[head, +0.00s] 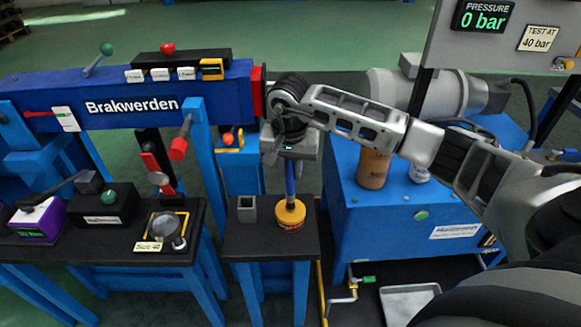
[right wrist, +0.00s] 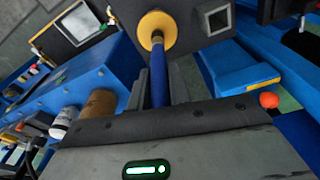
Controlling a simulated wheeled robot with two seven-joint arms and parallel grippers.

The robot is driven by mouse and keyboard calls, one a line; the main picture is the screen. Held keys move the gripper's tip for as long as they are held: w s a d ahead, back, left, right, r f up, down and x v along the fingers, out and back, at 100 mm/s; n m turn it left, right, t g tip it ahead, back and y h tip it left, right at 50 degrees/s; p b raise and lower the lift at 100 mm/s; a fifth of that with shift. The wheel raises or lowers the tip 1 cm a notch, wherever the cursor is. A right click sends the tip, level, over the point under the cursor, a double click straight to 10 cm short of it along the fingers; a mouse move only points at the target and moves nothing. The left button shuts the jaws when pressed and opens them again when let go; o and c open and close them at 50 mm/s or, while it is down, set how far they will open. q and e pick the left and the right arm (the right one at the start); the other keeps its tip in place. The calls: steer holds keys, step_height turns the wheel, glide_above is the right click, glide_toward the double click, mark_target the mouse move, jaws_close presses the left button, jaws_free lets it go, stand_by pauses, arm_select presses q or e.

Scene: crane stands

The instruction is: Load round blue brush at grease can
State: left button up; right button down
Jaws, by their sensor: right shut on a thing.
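The round blue brush (head: 290,178) hangs upright below my right gripper (head: 289,157), which is shut on the upper part of its blue handle. The grease can (head: 290,221), yellow with a red and yellow label, stands on the small dark table directly below. The brush's lower end meets the open top of the can; how deep it sits is hidden. The right wrist view shows the blue handle (right wrist: 159,82) between the fingers, running to the yellow can (right wrist: 150,22). My left gripper is not in view.
A grey square holder (head: 246,209) stands left of the can on the small table (head: 262,245). The blue Brakwerden beam (head: 190,108) lies behind to the left. A brown cylinder (head: 373,168) stands on the blue cabinet at right. A dark bench (head: 120,250) with devices is at left.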

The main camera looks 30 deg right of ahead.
steer(key=shift+r+p, duration=2.3)
steer(key=shift+r, duration=1.2)
